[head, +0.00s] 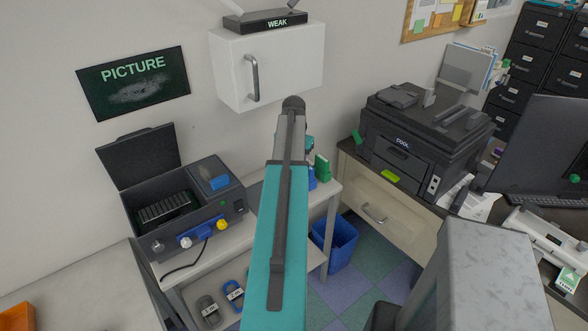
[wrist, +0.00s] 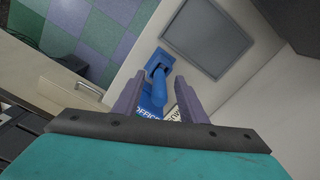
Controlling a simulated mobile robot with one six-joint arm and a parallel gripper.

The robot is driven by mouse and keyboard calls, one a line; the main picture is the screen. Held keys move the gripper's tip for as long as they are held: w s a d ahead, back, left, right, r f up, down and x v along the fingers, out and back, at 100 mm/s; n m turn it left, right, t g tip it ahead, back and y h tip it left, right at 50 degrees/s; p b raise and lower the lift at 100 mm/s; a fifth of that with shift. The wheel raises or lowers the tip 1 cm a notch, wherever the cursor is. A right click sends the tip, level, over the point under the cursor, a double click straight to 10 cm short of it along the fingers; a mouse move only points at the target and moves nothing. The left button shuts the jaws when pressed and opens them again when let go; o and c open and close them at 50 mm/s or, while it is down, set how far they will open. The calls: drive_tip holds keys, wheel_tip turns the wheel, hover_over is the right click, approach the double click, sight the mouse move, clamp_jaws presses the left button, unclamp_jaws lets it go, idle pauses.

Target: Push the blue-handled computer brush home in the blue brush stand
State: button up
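In the wrist view, my gripper (wrist: 160,76) has its two dark fingers spread. A blue piece (wrist: 157,68) with a rounded loop shows between and beyond the fingertips, with space beside it. Below it is a blue part lettered "OFFICE" (wrist: 150,112), partly cut off by my gripper's body. I cannot tell which blue part is the brush and which is the stand, or how deep the brush sits. In the head view, a blue object (head: 312,181) shows just right of my teal arm, on the shelf table. My arm hides most of that spot, and my fingers do not show there.
A green object (head: 322,167) stands beside the blue one. A grey panel (wrist: 207,38) lies nearby. A blue bin (head: 334,240) is on the floor. A black printer (head: 420,140) stands on the right cabinet, an open dark machine (head: 170,205) left, and a white wall cabinet (head: 285,65) above.

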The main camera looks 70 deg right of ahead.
drive_tip(key=shift+r, duration=0.1)
wheel_tip(320, 180, up, 14)
drive_tip(key=p, duration=0.8)
idle(0.3)
drive_tip(key=shift+f, duration=0.2)
idle(1.0)
